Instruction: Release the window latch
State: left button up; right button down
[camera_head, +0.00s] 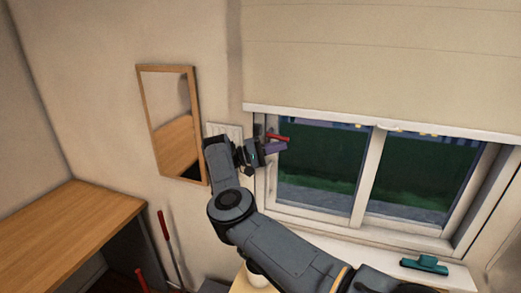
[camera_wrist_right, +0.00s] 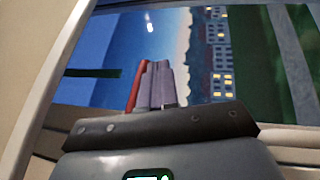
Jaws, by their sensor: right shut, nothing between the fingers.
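The red window latch handle (camera_head: 279,138) is at the left side of the window frame (camera_head: 362,178). It points right and slightly down in the head view. My right gripper (camera_head: 275,148) is at the latch, with its fingers just below the red handle in that view. In the right wrist view the shut purple-grey fingers (camera_wrist_right: 160,84) stand close beside the red handle (camera_wrist_right: 137,88), which shows along their left side. Nothing shows between the fingers. I cannot tell whether they touch the handle. The latch's mount is partly hidden by my gripper. My left gripper is out of view.
A blind (camera_head: 380,55) hangs above the window. A wood-framed mirror (camera_head: 166,100) and a white wall panel (camera_head: 225,127) are left of the latch. A teal object (camera_head: 424,265) lies on the sill at right. A wooden desk (camera_head: 65,230) stands left, with a red-handled pole (camera_head: 164,226).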

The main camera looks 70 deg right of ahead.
dwell(0.3)
jog(key=w+a+f+b, duration=0.5)
jog(key=w+f+b, duration=0.1)
jog(key=w+f, duration=0.1)
jog(key=shift+w+f+b, duration=0.25)
jog(key=shift+w+b, duration=0.15)
jog(key=shift+w, duration=0.35)
dwell(0.4)
